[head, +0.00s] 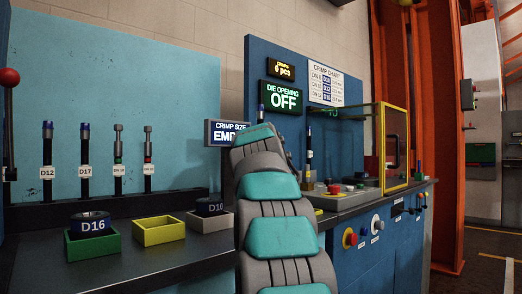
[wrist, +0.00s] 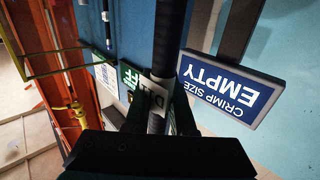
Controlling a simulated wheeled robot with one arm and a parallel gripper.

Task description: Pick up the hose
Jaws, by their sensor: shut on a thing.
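My gripper (wrist: 158,118) is shut on a black hose (wrist: 167,40) in the wrist view. The hose runs up between the fingers and carries a white label, partly covered, so I cannot read it fully. Several other hoses stand upright at the left against the teal panel, including one labelled D12 (head: 47,160) and one labelled D17 (head: 85,150). Another blue-tipped hose (head: 309,155) stands by the machine.
A green bin (head: 92,246) with a D16 die, a yellow bin (head: 158,232) and a grey bin with a D10 die sit on the bench. The crimp size sign (wrist: 230,85) reads EMPTY, close to the held hose. A yellow-framed guard (head: 396,145) stands at the right.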

